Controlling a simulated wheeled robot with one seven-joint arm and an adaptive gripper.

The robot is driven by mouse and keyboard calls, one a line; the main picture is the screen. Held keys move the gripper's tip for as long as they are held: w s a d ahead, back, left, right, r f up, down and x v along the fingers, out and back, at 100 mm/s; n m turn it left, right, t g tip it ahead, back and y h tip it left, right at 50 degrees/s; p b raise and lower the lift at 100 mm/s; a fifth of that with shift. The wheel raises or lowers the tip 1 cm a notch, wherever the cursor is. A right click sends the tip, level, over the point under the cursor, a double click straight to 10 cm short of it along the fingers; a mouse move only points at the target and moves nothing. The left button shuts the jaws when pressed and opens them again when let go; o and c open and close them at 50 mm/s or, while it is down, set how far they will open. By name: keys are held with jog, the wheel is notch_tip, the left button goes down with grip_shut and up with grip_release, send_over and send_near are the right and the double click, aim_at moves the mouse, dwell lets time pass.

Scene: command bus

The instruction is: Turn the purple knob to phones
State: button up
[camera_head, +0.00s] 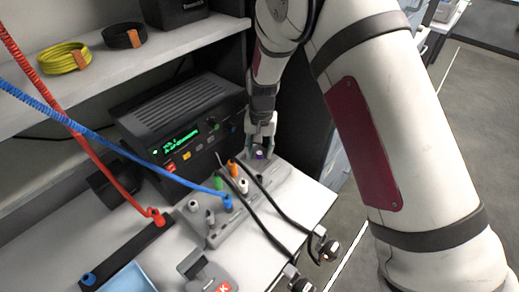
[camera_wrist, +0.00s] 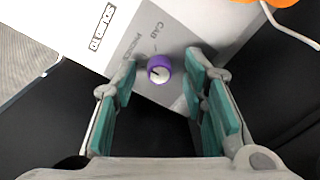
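The purple knob (camera_wrist: 159,69) shows in the wrist view on a grey panel (camera_wrist: 192,25), with a pale cap and a dark mark on its face. Printed words beside it include "CAB" and what looks like "PHONES"; the exact setting of the knob is hard to tell. My gripper (camera_wrist: 161,83) is open, its teal-padded fingers on either side of the knob with gaps between. In the head view the knob (camera_head: 259,154) sits at the far end of the grey panel, and my gripper (camera_head: 261,136) reaches down over it.
A black radio unit (camera_head: 185,125) with a green display stands left of the knob. Orange, white, green and blue plugs (camera_head: 228,203) with cables stand on the panel nearby. A shelf (camera_head: 130,65) with yellow and black cable coils is above left.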

aim_at(261, 153)
jog(key=shift+r, duration=0.1)
notch_tip(261, 153, up, 12)
jog(key=shift+d, duration=0.15)
dwell(0.3)
dwell(0.3)
jog(key=s+d+r+t, duration=0.1)
jog(key=s+d+r, duration=0.5)
jog(key=d+r, duration=0.15)
jog(key=s+d+r+t, duration=0.1)
jog(key=s+d+r, duration=0.45)
jog(key=r, duration=0.35)
jog(key=s+d+t, duration=0.1)
jog(key=s+d, duration=0.3)
jog(key=s, duration=0.5)
jog(key=s+d+r+t, duration=0.1)
jog(key=s+d, duration=0.4)
jog(key=s, duration=0.4)
jog(key=shift+r+n+t+h, duration=0.2)
jog(key=shift+n+t+h, duration=0.1)
jog(key=shift+n+t, duration=0.1)
